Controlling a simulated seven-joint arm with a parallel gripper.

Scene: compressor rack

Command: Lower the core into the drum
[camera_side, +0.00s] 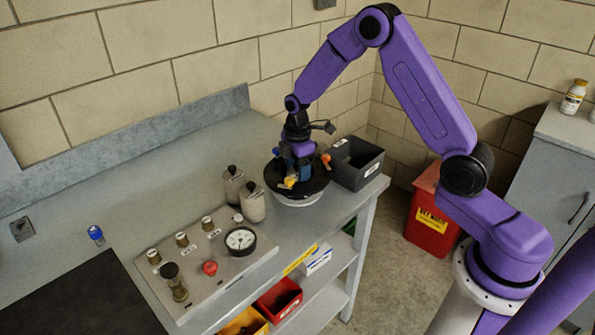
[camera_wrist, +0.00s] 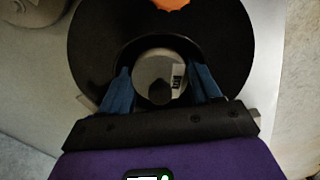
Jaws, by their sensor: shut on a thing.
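The drum (camera_side: 317,184) is a wide black disc-like top on a pale round base, near the bench's right end. It fills the upper wrist view as a broad black ring (camera_wrist: 228,50). My gripper (camera_side: 292,172) points down over the drum's middle. Its blue fingers also show in the wrist view (camera_wrist: 160,82), shut on the core. The core (camera_wrist: 150,68) appears as a grey round face with a small label and a dark knob, centred within the black ring. Its lower part is hidden, so I cannot tell how deep it sits.
Orange pieces (camera_side: 326,160) show at the drum's rim. A dark open bin (camera_side: 355,163) stands close behind to the right. Two grey canisters (camera_side: 253,206) and a panel with a gauge (camera_side: 240,241) stand to the left.

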